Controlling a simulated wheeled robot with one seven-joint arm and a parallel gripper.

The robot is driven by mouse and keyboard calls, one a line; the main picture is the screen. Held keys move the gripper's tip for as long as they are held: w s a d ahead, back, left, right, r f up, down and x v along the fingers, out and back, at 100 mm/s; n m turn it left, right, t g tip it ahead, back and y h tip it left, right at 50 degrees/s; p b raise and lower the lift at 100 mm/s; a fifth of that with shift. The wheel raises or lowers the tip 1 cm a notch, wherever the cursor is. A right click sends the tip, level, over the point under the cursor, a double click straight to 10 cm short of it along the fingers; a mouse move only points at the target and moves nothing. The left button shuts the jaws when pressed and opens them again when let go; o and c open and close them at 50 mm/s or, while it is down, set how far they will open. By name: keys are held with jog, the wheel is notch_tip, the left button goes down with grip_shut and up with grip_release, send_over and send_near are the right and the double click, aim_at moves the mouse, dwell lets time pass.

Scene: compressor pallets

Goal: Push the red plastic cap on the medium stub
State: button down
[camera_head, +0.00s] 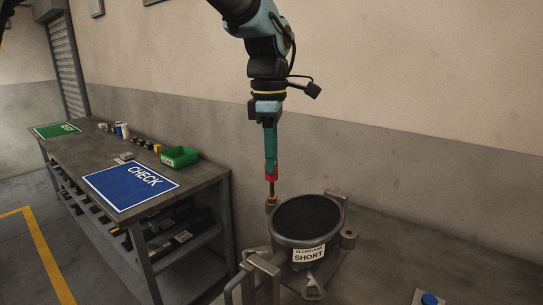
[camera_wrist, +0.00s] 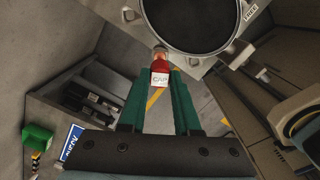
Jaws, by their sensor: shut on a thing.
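The red plastic cap (camera_wrist: 160,76), with a white "CAP" label, is between the fingertips of my gripper (camera_wrist: 158,82). In the head view my gripper (camera_head: 271,172) points straight down, shut on the red cap (camera_head: 271,178). Below the cap is a thin copper-coloured stub (camera_head: 271,190), at the left edge of the black-topped compressor (camera_head: 306,220). The cap is at the stub's top; I cannot tell how far it is over it. The compressor carries a white label reading "SHORT".
A grey workbench (camera_head: 214,180) stands at left with a blue "CHECK" mat (camera_head: 128,190), a green mat (camera_head: 57,130) and a green bin (camera_head: 179,157). A metal handle frame (camera_head: 245,278) stands in front of the compressor. A blue round item (camera_head: 429,299) is at lower right.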

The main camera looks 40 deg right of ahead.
jog(key=shift+f+b, duration=0.55)
jog(key=shift+f, duration=0.5)
jog(key=c, duration=0.5)
grip_release()
jog(key=shift+c, duration=0.2)
jog(key=shift+r, duration=0.1)
notch_tip(320, 180, up, 11)
jog(key=b, duration=0.2)
jog(key=shift+f, duration=0.2)
jog(key=shift+a, duration=0.1)
